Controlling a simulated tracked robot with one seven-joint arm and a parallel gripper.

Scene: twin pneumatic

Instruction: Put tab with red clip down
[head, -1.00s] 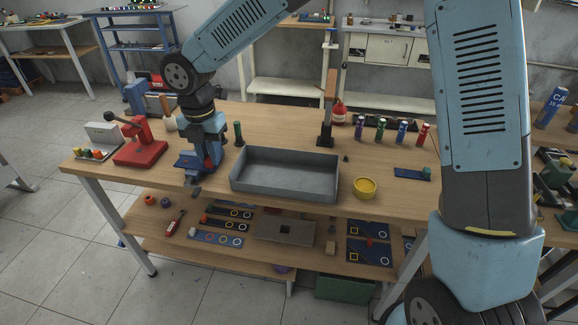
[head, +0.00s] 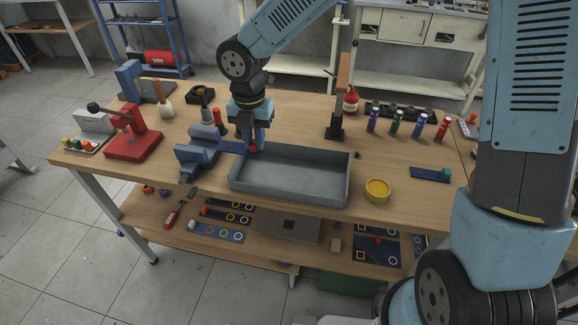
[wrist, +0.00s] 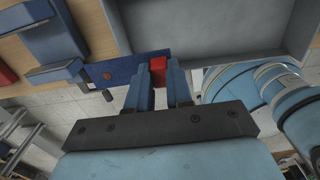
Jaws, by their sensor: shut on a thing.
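My gripper (head: 250,145) is shut on the red clip (head: 253,149) of a dark blue tab (head: 233,147), by the back left corner of the grey tray. In the wrist view the red clip (wrist: 160,72) shows between the two fingers, and the blue tab (wrist: 125,68) sticks out to the left with a small hole in it. The tab is apart from the blue vise (head: 197,155), to the right of its jaws. I cannot tell whether the tab touches the table or tray.
The grey tray (head: 290,193) is empty. Left stand a red press (head: 132,140) and a bottle with a wooden handle (head: 165,105). Bare wood lies behind the tray.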

